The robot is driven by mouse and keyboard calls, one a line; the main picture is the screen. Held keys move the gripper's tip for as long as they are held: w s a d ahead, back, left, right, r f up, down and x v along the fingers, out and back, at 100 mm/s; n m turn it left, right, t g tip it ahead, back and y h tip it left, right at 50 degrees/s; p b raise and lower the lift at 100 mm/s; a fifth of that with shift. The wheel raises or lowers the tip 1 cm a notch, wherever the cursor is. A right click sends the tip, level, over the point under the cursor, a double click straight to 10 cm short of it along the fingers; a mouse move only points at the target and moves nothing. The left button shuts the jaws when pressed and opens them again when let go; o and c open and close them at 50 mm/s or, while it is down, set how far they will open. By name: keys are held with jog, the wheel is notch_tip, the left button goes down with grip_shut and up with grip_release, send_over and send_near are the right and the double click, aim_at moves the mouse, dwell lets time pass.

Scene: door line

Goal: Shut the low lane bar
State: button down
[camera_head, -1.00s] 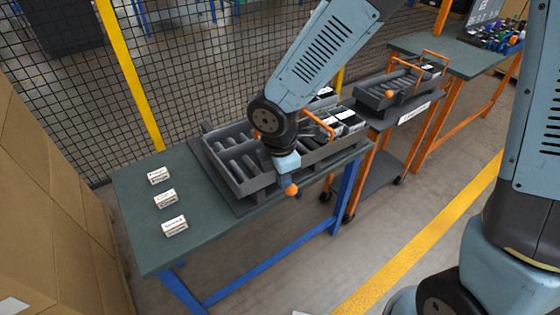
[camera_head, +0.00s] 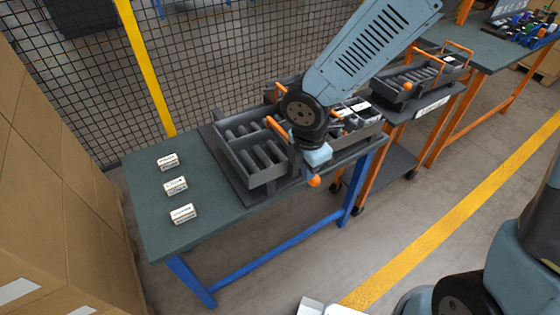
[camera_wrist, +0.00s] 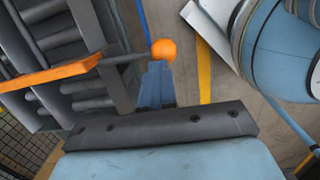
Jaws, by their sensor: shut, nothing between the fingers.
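A grey tray (camera_head: 240,163) with several roller lanes lies on the green-topped table. An orange bar (camera_head: 277,128) shows over its near lanes, left of my arm; it also crosses the left of the wrist view (camera_wrist: 50,75). I cannot tell for sure that it is the low lane bar. An orange ball (camera_head: 314,181) sits at the tray's front edge; in the wrist view (camera_wrist: 163,50) it ends a dark rod. My gripper (camera_wrist: 157,72) is shut and empty, its tips close to the ball; contact is unclear. My arm hides the middle of the tray.
Several white labelled boxes, one of them nearest (camera_head: 183,214), stand on the table's left part (camera_head: 150,200). A similar tray (camera_head: 395,95) stands on a cart to the right. A mesh fence (camera_head: 80,90) runs behind, and cartons (camera_head: 50,180) stack at left.

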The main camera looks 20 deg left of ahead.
jog(key=shift+s+d+f, duration=0.25)
jog(key=shift+d, duration=0.05)
jog(key=s+a+r, duration=0.1)
jog(key=a+r, duration=0.1)
jog(key=r, duration=0.4)
jog(key=s+a+r, duration=0.1)
jog(key=s+r, duration=0.1)
jog(key=r, duration=0.5)
jog(key=w+d+r+m+t, duration=0.1)
jog(key=w+d+r+m, duration=0.3)
jog(key=d+m, duration=0.3)
jog(key=w+d+r+m+t, duration=0.1)
jog(key=w+d+r+m, duration=0.3)
jog(key=d, duration=0.5)
jog(key=s+d+r+m+t, duration=0.1)
jog(key=s+d+r+m, duration=0.2)
jog(key=d+m, duration=0.5)
jog(key=s+d+r+m+t, duration=0.1)
jog(key=s+d+r+m, duration=0.1)
jog(key=d+m, duration=0.7)
jog(key=shift+s+d+r+t, duration=0.3)
jog(key=shift+s+d+r, duration=0.1)
jog(key=shift+d, duration=0.85)
